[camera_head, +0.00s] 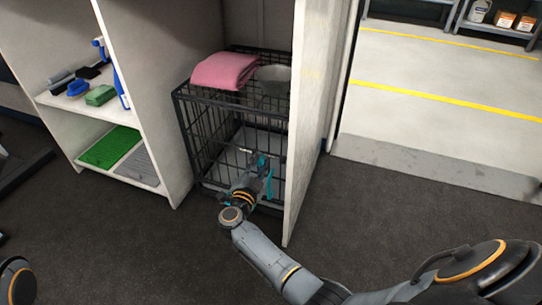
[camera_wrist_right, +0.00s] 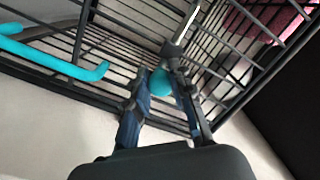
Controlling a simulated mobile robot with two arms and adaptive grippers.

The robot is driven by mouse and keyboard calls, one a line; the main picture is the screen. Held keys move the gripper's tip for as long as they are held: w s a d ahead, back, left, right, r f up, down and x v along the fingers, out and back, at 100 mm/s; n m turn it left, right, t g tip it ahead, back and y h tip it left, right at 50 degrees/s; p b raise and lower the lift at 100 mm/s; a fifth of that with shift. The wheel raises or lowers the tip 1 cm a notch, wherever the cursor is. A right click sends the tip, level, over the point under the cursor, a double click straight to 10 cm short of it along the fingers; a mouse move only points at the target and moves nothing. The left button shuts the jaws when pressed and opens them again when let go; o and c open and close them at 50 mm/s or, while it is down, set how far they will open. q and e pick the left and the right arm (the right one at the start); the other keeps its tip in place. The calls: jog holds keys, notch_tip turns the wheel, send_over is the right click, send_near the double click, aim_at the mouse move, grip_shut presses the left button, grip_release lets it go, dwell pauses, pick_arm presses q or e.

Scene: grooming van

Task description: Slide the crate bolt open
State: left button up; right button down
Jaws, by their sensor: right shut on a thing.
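The black wire crate (camera_head: 188,120) stands in an open bay of the white cabinet. My right gripper (camera_head: 262,163) is at the front of the crate. In the right wrist view my right gripper (camera_wrist_right: 166,88) is shut on the teal knob of the bolt (camera_wrist_right: 160,80), and a metal rod (camera_wrist_right: 185,22) extends beyond it along the bars. A teal handle (camera_wrist_right: 62,62) shows to the left in that view, apart from the fingers. How far the bolt is drawn cannot be told. My left gripper is not in view.
A pink towel (camera_head: 224,70) and a grey bowl (camera_head: 272,80) sit on the crate. The white cabinet panel (camera_head: 312,110) stands close to the right of my gripper. Shelves at left hold brushes and a green block (camera_head: 100,95). The dark floor (camera_head: 130,240) in front is clear.

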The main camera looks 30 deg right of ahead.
jog(key=c, duration=1.1)
grip_release()
jog(key=shift+w+a, duration=0.1)
jog(key=shift+c, duration=0.2)
jog(key=shift+a, duration=0.2)
jog(key=v, duration=0.7)
